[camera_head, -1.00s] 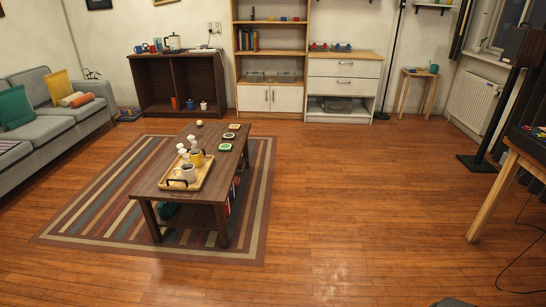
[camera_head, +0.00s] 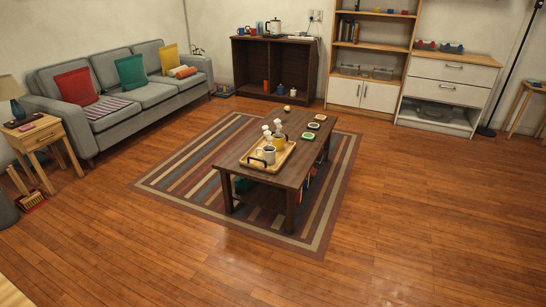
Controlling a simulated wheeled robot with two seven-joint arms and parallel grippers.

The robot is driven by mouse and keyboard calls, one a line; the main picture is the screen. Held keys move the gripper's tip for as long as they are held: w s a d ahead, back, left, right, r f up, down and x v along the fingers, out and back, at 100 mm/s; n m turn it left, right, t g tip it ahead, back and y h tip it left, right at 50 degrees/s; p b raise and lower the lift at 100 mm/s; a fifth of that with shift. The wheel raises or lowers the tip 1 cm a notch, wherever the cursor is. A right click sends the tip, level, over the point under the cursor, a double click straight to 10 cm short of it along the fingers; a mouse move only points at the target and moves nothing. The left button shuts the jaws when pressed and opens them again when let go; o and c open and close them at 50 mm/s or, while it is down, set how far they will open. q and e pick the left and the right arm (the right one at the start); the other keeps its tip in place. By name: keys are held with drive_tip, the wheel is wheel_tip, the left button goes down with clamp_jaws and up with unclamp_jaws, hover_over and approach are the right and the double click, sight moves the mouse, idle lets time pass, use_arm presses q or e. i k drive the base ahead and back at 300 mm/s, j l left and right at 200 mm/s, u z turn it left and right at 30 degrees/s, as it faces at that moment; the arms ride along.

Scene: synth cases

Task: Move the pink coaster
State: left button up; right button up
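I cannot make out a clearly pink coaster. Three small coaster-like pieces lie in a row along the right side of the dark coffee table (camera_head: 238,160): a far one (camera_head: 320,117), a middle one (camera_head: 313,125) and a near greenish one (camera_head: 308,135). They are too small to tell their exact colours. A small reddish flat thing (camera_head: 26,127) lies on the wooden side table (camera_head: 44,135) at the left; I cannot tell what it is. Neither of my grippers is in view.
A grey sofa (camera_head: 135,105) is behind left. A dark cabinet (camera_head: 273,68) and shelves line the back wall. The floor at the front and right is clear.

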sight(25, 128)
drive_tip(key=u, duration=1.55)
drive_tip(key=l+z, duration=0.2)
drive_tip(key=l, duration=0.2)
drive_tip(key=i+l+z, duration=0.2)
drive_tip(key=l, duration=0.15)
drive_tip(key=i+l+u, duration=0.3)
drive_tip(key=i+l, duration=0.2)
drive_tip(key=i+l+u, duration=0.3)
drive_tip(key=i+l, duration=0.25)
drive_tip(key=i+u, duration=0.2)
drive_tip(key=i, duration=0.8)
drive_tip(key=i+u, duration=0.25)
drive_tip(key=i, duration=0.8)
drive_tip(key=i+z, duration=0.2)
drive_tip(key=i, duration=0.55)
drive_tip(key=i+j+z, duration=0.2)
drive_tip(key=i, duration=0.55)
drive_tip(key=l, duration=0.1)
